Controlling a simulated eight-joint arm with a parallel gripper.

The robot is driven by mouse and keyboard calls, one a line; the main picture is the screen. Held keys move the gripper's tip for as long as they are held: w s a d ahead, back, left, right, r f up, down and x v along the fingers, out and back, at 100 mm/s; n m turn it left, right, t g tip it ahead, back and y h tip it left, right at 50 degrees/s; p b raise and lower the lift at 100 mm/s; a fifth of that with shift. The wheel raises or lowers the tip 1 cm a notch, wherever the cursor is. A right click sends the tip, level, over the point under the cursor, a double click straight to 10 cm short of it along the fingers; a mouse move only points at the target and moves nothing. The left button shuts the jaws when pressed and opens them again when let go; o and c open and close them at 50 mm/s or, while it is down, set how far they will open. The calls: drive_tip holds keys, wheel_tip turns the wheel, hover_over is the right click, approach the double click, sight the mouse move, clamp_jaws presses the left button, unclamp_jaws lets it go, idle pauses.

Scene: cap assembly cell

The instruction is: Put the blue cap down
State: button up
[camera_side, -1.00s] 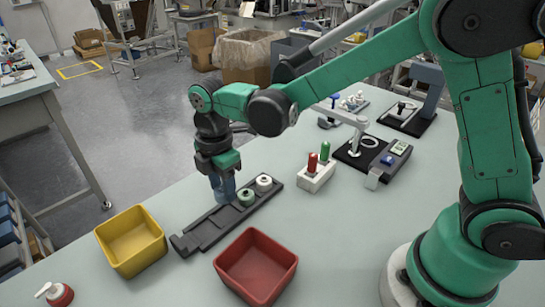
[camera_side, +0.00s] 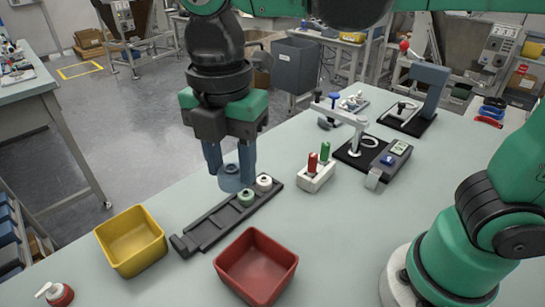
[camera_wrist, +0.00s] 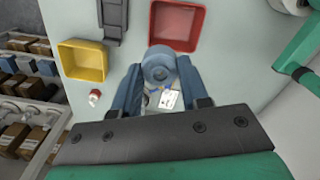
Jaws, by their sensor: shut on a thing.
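The blue cap (camera_side: 231,180) is between the two blue fingers of my gripper (camera_side: 231,172) in the side view. In the wrist view the blue cap (camera_wrist: 158,66) is also between the fingertips (camera_wrist: 158,75), just below the red bin in the picture. My gripper is shut on it and points down. The cap looks held up above the table. In the side view it overlaps the far end of the dark rack (camera_side: 215,222), but its exact height is hard to tell.
The rack holds a green cap (camera_side: 245,198) and a white cap (camera_side: 264,183). A yellow bin (camera_side: 131,263) and a red bin (camera_side: 225,270) flank the rack's near end. A red-and-white part (camera_side: 58,293) lies at the near left. A white block (camera_side: 318,178) holds red and green pieces.

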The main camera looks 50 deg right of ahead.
sight(257, 276)
drive_tip(key=shift+n, duration=0.5)
drive_tip(key=s+f, duration=0.1)
drive_tip(key=f, duration=0.5)
drive_tip(key=s+f, duration=0.1)
drive_tip(key=f, duration=0.5)
drive_tip(key=s+f, duration=0.1)
drive_tip(key=f, duration=0.5)
drive_tip(key=shift+f, duration=0.3)
drive_tip(key=o, duration=0.8)
drive_tip(key=shift+r, duration=0.1)
